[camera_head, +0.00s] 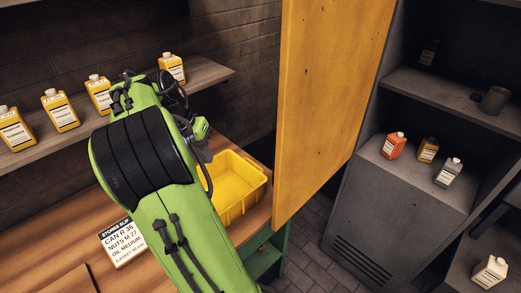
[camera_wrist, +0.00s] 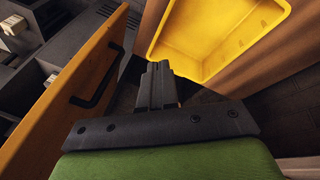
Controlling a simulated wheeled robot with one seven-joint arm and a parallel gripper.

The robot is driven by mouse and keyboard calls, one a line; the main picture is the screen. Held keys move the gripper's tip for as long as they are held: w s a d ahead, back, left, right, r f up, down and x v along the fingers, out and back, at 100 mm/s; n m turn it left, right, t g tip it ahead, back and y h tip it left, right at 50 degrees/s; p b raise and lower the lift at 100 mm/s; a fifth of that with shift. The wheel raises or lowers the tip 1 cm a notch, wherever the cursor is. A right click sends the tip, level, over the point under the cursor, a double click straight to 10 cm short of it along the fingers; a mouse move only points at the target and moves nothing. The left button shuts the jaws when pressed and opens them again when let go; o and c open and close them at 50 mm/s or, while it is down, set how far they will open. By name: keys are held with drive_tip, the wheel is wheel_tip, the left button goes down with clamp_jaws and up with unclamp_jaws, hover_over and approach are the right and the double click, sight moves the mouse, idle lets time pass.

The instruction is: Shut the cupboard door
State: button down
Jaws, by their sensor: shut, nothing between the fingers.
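The yellow cupboard door (camera_head: 330,95) stands open, swung out from the grey metal cupboard (camera_head: 385,205). In the wrist view the door (camera_wrist: 62,103) is at the left, with a black bar handle (camera_wrist: 101,84) on its face. My gripper (camera_wrist: 158,70) is shut and empty, to the right of the door and handle, apart from them in that picture. In the head view my green arm hides the gripper.
A yellow bin (camera_head: 238,190) sits on the wooden bench (camera_head: 75,245), close to the door. A stores slip (camera_head: 122,243) lies on the bench. Yellow cans stand on a wall shelf (camera_head: 210,74). Cans (camera_head: 394,145) and a grey cup (camera_head: 494,100) stand inside the cupboard.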

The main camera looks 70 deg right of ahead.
drive_tip(key=s+d+m+g+p, duration=0.25)
drive_tip(key=d+m+g, duration=0.2)
drive_tip(key=d, duration=0.55)
drive_tip(key=s+d+f+m+b, duration=0.1)
drive_tip(key=s+d+f+b, duration=0.1)
drive_tip(key=s+f, duration=0.6)
drive_tip(key=shift+s, duration=0.35)
drive_tip(key=shift+f+t+h, duration=0.1)
drive_tip(key=shift+t+h, duration=0.15)
drive_tip(key=shift+h, duration=0.05)
